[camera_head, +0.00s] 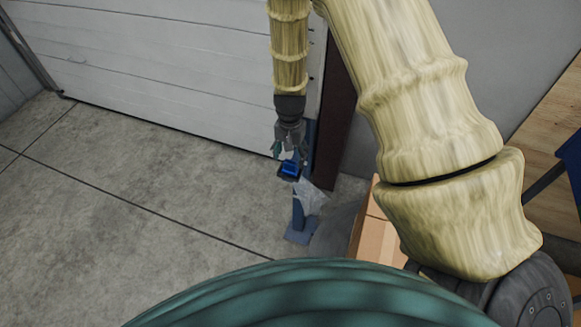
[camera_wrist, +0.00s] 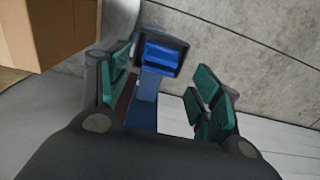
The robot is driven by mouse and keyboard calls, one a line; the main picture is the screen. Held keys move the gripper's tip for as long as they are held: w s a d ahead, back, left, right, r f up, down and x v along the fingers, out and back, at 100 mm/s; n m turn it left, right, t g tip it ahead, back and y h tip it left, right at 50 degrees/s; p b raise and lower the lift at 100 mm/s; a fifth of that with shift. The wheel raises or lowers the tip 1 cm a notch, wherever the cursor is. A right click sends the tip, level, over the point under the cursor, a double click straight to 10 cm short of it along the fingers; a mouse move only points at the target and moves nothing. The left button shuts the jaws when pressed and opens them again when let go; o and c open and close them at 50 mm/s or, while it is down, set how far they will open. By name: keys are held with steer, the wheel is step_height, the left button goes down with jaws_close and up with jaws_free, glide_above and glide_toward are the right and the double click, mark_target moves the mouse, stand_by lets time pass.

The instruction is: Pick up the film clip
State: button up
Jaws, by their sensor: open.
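A small blue block in a dark frame, which looks like the film clip (camera_head: 289,170), sits at the top of a blue post (camera_head: 298,213). In the wrist view the blue block (camera_wrist: 163,56) shows beyond and between my finger pads, its dark rim around it. My gripper (camera_head: 287,149) is just above it in the head view, pointing down. In the wrist view my gripper (camera_wrist: 168,75) is open, with green pads on either side and nothing held between them. I cannot see any contact with the block.
A pale grey sheet (camera_head: 311,195) hangs beside the post. A cardboard box (camera_head: 376,235) stands to its right and also shows in the wrist view (camera_wrist: 55,30). A white panelled door (camera_head: 170,60) and a dark upright (camera_head: 342,110) are behind. The concrete floor at left is clear.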

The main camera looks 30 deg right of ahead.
mark_target(290, 162)
steer(key=shift+f+p, duration=0.5)
steer(key=shift+f, duration=1.95)
steer(key=c, duration=1.1)
